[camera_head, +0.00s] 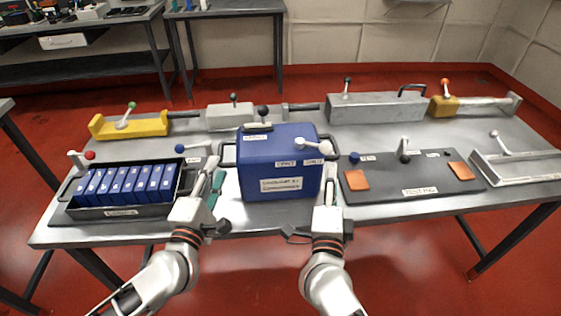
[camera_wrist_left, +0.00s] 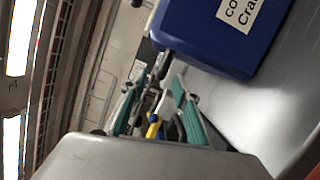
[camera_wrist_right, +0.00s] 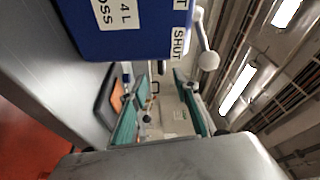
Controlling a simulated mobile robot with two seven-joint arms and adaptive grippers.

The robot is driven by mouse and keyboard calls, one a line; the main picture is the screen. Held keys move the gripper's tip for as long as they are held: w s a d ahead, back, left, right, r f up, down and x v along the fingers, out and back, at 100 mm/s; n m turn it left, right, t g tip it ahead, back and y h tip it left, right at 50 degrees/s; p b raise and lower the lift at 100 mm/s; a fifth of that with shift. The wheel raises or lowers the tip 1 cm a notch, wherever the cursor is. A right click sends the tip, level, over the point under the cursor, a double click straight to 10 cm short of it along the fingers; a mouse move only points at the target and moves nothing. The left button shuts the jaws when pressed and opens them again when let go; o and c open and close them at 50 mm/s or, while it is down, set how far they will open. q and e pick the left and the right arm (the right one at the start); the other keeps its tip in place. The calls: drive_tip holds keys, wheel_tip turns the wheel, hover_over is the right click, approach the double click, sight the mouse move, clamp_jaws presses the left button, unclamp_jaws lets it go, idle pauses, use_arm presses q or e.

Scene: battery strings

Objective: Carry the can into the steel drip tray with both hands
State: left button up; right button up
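The blue can (camera_head: 282,172) stands upright at the middle of the bench, with white labels and a dark side handle at each side. Its lower part also shows in the left wrist view (camera_wrist_left: 205,35) and in the right wrist view (camera_wrist_right: 140,30). My left gripper (camera_head: 212,180) is beside the can's left side, its green-padded fingers apart. My right gripper (camera_head: 331,178) is beside the right side, fingers also apart. I cannot tell whether either handle lies between the fingers. The steel drip tray (camera_head: 520,170) is at the far right of the bench.
A dark testing mat (camera_head: 420,193) with orange pads and small levers lies between can and tray. A black crate (camera_head: 122,211) of blue batteries stands at the left. Yellow and grey fixtures line the back, including a long steel box (camera_head: 375,108). A narrow front strip is bare.

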sight(334, 144)
drive_tip(key=shift+w, duration=0.1)
